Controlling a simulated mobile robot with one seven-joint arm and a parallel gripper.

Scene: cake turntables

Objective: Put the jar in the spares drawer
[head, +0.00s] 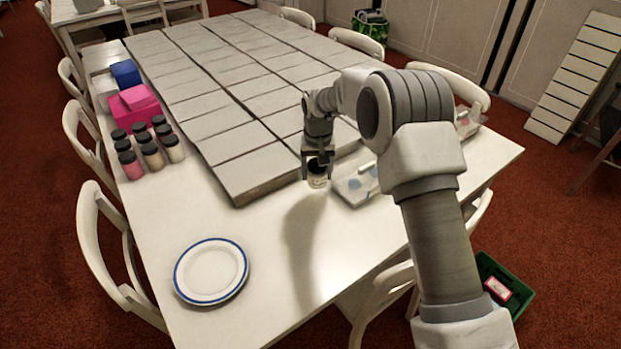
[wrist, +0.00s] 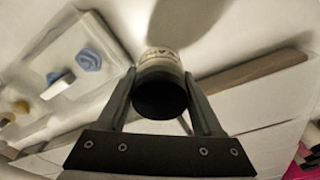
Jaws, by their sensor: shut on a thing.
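The jar (head: 317,181) is small, with a dark lid and a pale body, upright at the front edge of the grey panels on the white table. My gripper (head: 318,168) points down from above and is shut on it. I cannot make out a drawer marked for spares in either view.
Several dark-lidded jars (head: 150,148) stand at the left by a pink box (head: 137,103). A blue-rimmed plate (head: 211,270) lies in front. A pale tray (head: 352,190) with blue patches lies right of my gripper. A green crate (head: 515,291) is on the floor. The front tabletop is mostly clear.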

